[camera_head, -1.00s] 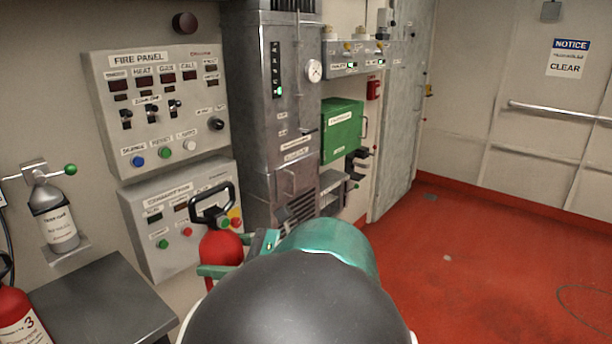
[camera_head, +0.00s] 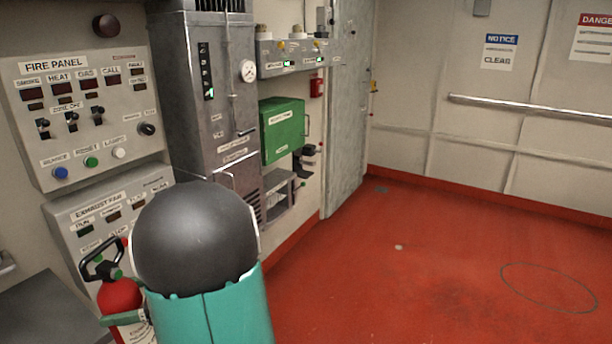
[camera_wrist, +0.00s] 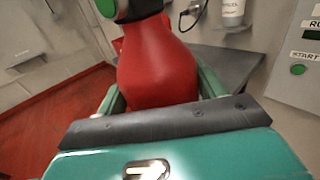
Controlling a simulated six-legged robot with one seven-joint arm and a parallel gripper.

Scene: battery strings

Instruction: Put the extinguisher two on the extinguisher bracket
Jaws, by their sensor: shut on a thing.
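A red extinguisher (camera_head: 118,297) with a black handle is at the lower left of the head view, in front of the lower wall panel. My gripper (camera_head: 126,320) is shut around its body and holds it roughly upright. In the wrist view the red body (camera_wrist: 155,65) fills the space between the two teal fingers. Its number cannot be read. My own arm hides part of the area to its right. I cannot make out the extinguisher bracket for certain; a small black fixture (camera_head: 307,160) on the wall beside the green box is too small to identify.
The fire panel (camera_head: 88,110) and exhaust fan panel (camera_head: 75,215) are on the left wall, beside a tall grey cabinet (camera_head: 185,100). A green box (camera_head: 282,130) sticks out further along. A grey tabletop (camera_head: 40,315) is at lower left. The red floor (camera_head: 430,260) is open to the right.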

